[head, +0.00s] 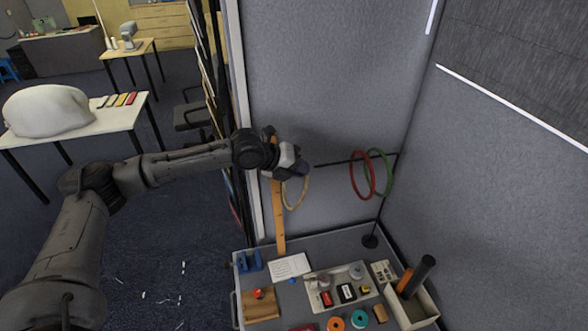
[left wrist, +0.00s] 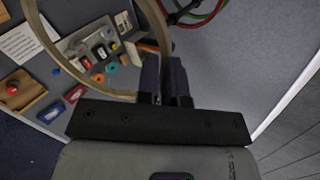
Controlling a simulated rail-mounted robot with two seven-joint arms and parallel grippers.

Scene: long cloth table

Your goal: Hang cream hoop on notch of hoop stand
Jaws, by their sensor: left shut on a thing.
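The cream hoop (head: 291,208) hangs from my left gripper (head: 302,171), which is shut on its rim. In the left wrist view the hoop (left wrist: 45,46) passes between the fingers of the gripper (left wrist: 166,62). The black hoop stand (head: 370,241) is at the back right of the table, with a horizontal arm reaching left toward my gripper. A red hoop (head: 352,177) and a green hoop (head: 391,181) hang on that arm. The cream hoop is at the arm's left end; whether they touch is unclear. The notches are too small to make out. My right gripper is out of view.
Grey partition walls stand close behind and to the right.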

